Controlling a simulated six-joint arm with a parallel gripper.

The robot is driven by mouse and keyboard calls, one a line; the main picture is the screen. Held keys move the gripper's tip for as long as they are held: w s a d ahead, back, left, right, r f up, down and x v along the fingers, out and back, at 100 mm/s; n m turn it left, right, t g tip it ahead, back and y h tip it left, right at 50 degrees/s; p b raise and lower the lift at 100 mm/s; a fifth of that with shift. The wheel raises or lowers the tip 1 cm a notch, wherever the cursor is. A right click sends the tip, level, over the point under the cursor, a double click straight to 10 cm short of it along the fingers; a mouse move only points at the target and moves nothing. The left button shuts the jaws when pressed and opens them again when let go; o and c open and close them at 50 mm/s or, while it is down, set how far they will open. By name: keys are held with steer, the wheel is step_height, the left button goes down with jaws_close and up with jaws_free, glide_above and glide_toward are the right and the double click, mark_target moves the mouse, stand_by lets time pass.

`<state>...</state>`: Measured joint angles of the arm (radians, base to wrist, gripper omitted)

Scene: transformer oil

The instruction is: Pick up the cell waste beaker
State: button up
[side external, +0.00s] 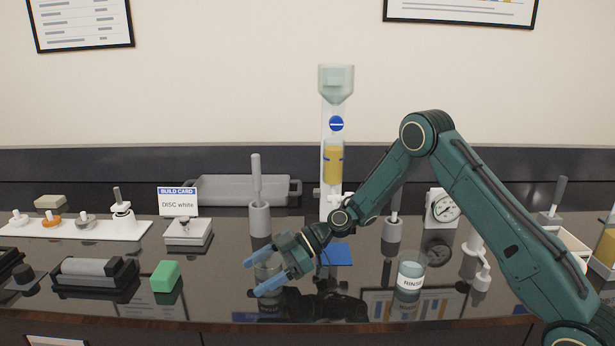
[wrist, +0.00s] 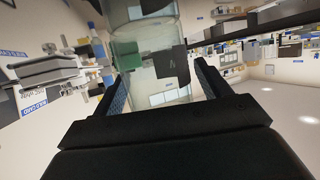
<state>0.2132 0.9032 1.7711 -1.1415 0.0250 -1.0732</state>
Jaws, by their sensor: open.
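A clear glass beaker (side external: 269,268), which I take to be the cell waste beaker, stands on the dark glossy bench at the centre left. No label shows on it. My gripper (side external: 256,277) is open, its blue fingers on either side of this beaker and reaching to the left. In the wrist view the clear beaker (wrist: 150,62) stands between the two open fingers of my gripper (wrist: 160,75). I cannot tell whether either finger touches the glass.
A beaker labelled RINSE (side external: 410,278) stands to the right, near my arm. Behind stand a grey holder (side external: 260,220) and a tall column with yellow liquid (side external: 333,165). A blue pad (side external: 338,255) lies nearby.

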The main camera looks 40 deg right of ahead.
steer(key=c, duration=1.1)
step_height(320, 180, up, 20)
stand_by(0.6)
steer(key=o, duration=0.4)
steer(key=c, duration=0.4)
